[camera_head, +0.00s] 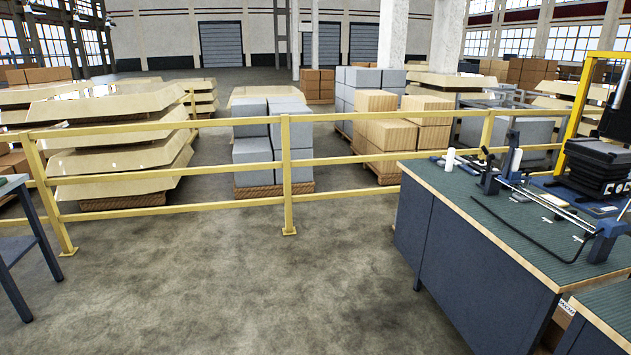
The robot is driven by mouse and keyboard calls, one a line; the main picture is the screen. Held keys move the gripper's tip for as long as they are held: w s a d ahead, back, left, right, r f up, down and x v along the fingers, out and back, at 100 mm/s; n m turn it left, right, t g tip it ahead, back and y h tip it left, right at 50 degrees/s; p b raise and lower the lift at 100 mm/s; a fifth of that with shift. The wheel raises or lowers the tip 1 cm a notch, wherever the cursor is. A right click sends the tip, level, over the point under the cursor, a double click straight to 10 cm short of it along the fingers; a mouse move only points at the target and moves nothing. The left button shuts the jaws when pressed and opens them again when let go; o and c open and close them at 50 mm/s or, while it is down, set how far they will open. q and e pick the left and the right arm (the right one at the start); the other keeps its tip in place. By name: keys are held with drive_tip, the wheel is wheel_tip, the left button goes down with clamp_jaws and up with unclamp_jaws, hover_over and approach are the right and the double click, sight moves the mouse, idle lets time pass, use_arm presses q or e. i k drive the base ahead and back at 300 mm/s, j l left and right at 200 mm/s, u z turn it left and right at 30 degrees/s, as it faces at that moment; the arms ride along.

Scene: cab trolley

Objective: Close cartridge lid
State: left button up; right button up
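I cannot make out a cartridge or its lid for certain. The workbench (415,188) at the right has a green top and carries a fixture with long rods (545,204) and blue-grey supports (606,240). A white cylinder (450,160) stands near its far left corner, and another white cylinder (516,162) stands behind the rods. A dark stacked machine (597,168) with a ribbed front is at the right edge, partly cut off. Neither of my grippers shows in the head view.
A yellow railing (287,172) crosses the view, with stacked pallets and boxes (252,152) behind it. The concrete floor (230,290) in front is clear. A dark table (18,217) is cut off at the left, and another bench (607,315) at the lower right.

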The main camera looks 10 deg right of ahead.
sight(514, 136)
drive_tip(key=i+j+z, duration=0.1)
drive_tip(key=i+z, duration=0.4)
drive_tip(key=i+j+z, duration=0.3)
drive_tip(key=i+z, duration=0.2)
drive_tip(key=i+j+z, duration=0.25)
drive_tip(key=i+z, duration=0.2)
drive_tip(key=i+j+z, duration=0.3)
drive_tip(key=z, duration=0.15)
drive_tip(key=i+j+z, duration=0.3)
drive_tip(key=i, duration=0.15)
